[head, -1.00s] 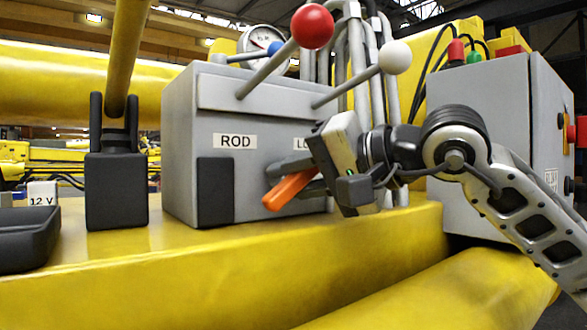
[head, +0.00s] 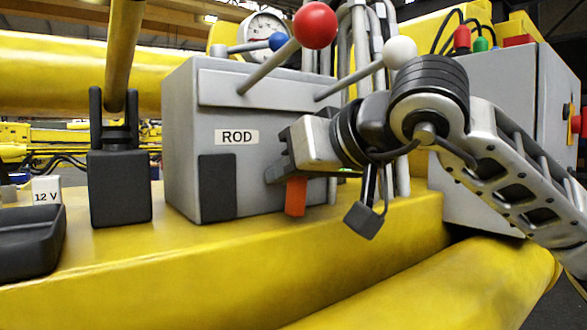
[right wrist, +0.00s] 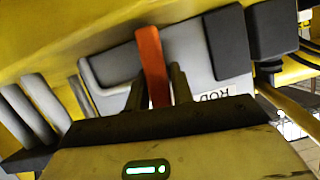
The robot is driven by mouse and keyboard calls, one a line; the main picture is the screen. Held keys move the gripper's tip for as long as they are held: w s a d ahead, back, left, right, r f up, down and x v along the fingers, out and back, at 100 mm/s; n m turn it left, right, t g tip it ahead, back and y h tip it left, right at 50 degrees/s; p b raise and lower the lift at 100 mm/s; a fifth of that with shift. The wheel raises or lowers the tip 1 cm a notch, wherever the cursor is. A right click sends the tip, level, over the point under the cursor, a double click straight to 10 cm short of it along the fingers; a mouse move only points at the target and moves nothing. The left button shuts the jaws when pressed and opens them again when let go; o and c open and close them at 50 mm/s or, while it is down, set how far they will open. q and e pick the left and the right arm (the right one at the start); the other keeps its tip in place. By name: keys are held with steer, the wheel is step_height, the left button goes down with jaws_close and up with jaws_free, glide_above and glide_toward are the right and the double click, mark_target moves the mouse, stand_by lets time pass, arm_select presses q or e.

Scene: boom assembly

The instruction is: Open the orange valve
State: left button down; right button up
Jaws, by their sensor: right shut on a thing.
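The orange valve handle (head: 296,197) is on the front of the grey control box, right of the ROD label. Its lower end shows below my right gripper (head: 287,172) and hangs nearly straight down. The gripper is shut on the handle. In the right wrist view the orange handle (right wrist: 150,52) stands between the two dark fingers (right wrist: 159,88). The valve body and the upper part of the handle are hidden behind the gripper in the head view. My left gripper is not in view.
The grey control box (head: 182,150) carries levers with a red knob (head: 315,25), a white knob (head: 400,52) and a blue knob (head: 278,41) above my right gripper. Grey pipes (head: 402,175) stand close on its right.

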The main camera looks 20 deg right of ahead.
steer(key=shift+n+h, duration=0.4)
stand_by(0.3)
steer(key=o, duration=0.9)
steer(key=shift+c, duration=0.2)
steer(key=b+v, duration=0.1)
steer(key=v, duration=1.5)
steer(key=shift+b, duration=0.35)
steer(key=shift+a+f, duration=0.1)
